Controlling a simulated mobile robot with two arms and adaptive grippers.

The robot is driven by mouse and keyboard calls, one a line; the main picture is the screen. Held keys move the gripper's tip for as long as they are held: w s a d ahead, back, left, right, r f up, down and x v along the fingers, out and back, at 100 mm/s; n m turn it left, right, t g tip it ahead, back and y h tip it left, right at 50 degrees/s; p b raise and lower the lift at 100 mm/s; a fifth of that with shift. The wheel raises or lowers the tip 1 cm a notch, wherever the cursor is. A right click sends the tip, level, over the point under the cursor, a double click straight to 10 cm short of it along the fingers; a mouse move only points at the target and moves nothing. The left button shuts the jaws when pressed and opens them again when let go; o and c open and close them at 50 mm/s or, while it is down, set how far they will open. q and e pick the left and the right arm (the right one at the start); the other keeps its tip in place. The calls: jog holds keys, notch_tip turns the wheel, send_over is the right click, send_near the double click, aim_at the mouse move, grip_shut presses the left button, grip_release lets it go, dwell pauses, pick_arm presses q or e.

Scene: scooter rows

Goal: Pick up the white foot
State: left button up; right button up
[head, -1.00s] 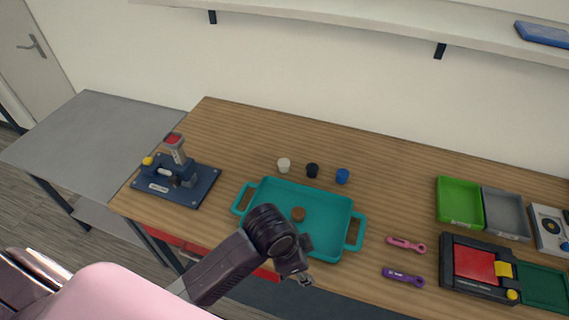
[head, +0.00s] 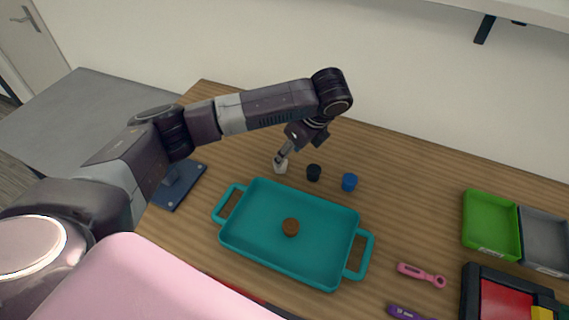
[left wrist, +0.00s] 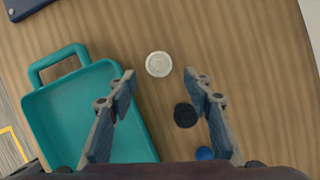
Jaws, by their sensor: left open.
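The white foot (head: 280,166) is a small round piece on the wooden table, behind the teal tray (head: 232,237). In the left wrist view the white foot (left wrist: 159,64) lies just beyond and between the fingertips. My left gripper (head: 283,156) points down right at the white foot in the head view and partly covers it. In the left wrist view my left gripper (left wrist: 164,80) is open, with nothing between its fingers. My right gripper is not in view.
A black foot (head: 314,172) and a blue foot (head: 349,182) stand to the right of the white one. A brown foot (head: 291,227) lies in the tray. Green (head: 491,225) and grey (head: 545,241) bins stand at right. A pink tool (head: 421,275) lies nearer.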

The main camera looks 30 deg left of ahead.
pick_arm(q)
jog(key=shift+s+a+f+p, duration=0.1)
jog(key=shift+a+f+p, duration=0.55)
jog(key=shift+f, duration=0.4)
jog(key=x, duration=0.2)
jog(key=p+x, duration=0.1)
jog(key=x, duration=0.1)
jog(key=shift+w+a+r, duration=0.1)
jog(key=shift+w+a, duration=0.05)
jog(key=shift+w, duration=0.1)
jog(key=shift+f, duration=0.25)
jog(key=c, duration=1.2)
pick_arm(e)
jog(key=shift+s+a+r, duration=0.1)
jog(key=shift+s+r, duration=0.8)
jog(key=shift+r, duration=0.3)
pick_arm(q)
jog(key=shift+r, duration=0.1)
